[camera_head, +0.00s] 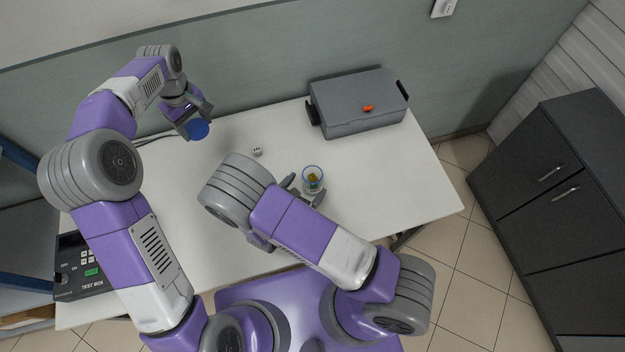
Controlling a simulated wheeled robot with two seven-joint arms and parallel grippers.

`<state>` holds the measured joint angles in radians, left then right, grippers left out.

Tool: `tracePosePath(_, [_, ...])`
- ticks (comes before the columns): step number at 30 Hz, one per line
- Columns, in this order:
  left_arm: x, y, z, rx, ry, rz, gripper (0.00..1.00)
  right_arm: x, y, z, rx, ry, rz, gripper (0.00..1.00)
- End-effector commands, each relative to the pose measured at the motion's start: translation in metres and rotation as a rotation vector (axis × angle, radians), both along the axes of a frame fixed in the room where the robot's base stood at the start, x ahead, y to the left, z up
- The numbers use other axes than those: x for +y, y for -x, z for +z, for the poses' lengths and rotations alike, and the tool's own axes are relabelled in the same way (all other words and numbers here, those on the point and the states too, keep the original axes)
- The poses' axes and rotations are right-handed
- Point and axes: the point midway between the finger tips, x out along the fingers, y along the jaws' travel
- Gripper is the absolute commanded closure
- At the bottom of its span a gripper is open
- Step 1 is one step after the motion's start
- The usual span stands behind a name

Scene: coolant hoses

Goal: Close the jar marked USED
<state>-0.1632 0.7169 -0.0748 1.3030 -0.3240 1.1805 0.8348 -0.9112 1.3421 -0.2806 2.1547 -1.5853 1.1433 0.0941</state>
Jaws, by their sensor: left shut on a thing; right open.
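A clear jar (313,174) with a blue rim stands open on the white table, right of centre. Something yellowish and greenish shows in it. I cannot read any marking on it. My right gripper (305,190) is open, with its fingers at the near and left sides of the jar; I cannot tell whether they touch it. My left gripper (190,120) is shut on a round blue lid (199,130) and holds it over the far left part of the table, well apart from the jar. The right forearm hides part of the table.
A grey case (357,105) with a small orange item (368,108) on its lid stands at the back right. A small white object (257,151) with dark marks lies mid-table. A black test box (80,268) is at the left. The table's right part (410,190) is clear.

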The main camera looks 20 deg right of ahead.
Motion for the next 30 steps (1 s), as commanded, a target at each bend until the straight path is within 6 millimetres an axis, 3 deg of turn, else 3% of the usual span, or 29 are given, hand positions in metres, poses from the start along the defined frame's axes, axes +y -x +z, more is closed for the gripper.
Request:
tracePosePath(5, [0.000, 0.000, 0.000, 0.000, 0.000, 0.000, 0.63, -0.004, -0.004, -0.003, 0.000, 0.000, -0.001, 0.00])
tracePosePath(15, [0.000, 0.000, -0.003, 0.000, 0.000, 0.000, 0.63, -0.032, -0.033, -0.020, 0.000, 0.000, 0.000, 0.00])
tracePosePath(26, [0.000, 0.000, -0.003, 0.000, 0.000, 0.000, 0.63, -0.033, -0.034, -0.020, 0.000, 0.000, 0.000, 0.00])
tracePosePath(30, [0.000, 0.000, -0.003, 0.000, 0.000, 0.000, 0.63, -0.033, -0.034, -0.020, 0.000, 0.000, 0.000, 0.20])
